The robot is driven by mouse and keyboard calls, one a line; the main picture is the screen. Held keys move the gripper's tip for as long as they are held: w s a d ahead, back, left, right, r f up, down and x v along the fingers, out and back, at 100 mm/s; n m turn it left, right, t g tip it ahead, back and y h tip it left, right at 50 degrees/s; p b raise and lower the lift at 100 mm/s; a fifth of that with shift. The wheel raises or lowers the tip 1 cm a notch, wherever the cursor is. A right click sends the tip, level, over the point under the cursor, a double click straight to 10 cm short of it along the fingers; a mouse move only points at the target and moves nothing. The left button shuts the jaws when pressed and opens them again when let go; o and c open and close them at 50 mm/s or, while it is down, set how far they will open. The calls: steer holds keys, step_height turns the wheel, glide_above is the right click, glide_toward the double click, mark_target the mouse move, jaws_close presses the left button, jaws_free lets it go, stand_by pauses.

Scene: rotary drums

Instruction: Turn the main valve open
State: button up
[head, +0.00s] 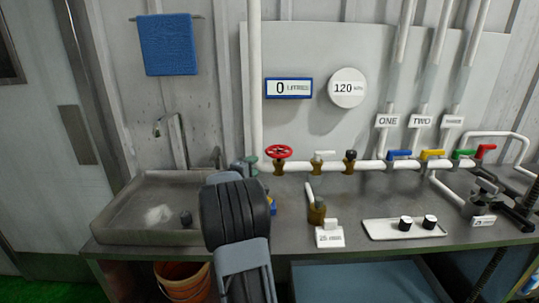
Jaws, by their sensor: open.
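A red handwheel valve (279,153) sits on a brass body on the white horizontal pipe at the back of the bench; it looks like the main valve, though no label on it is readable. A green valve (250,165) sits just left of it, at the foot of a vertical pipe. My grey and black arm rises from the bottom centre, left of and below the red wheel. My gripper's fingers do not show; the arm appears to hide them. No contact with the red wheel is visible.
A readout (289,87) shows 0, beside a round 120 gauge (347,88). White (323,156) and black valves (350,157) and coloured lever valves (432,155) line the pipe rightward. A sink (152,207) is left; a tray (386,234) with two black-topped items is right.

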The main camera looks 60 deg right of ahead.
mark_target(267, 155)
steer(key=d+p, duration=0.1)
steer(key=d, duration=0.3)
steer(key=d+p, duration=0.1)
steer(key=d, duration=0.3)
steer(key=w+d+p, duration=0.1)
steer(key=d, duration=0.3)
steer(key=shift+w+d, duration=0.1)
steer(key=shift+d, duration=0.3)
steer(key=shift+c, duration=0.3)
jaws_close()
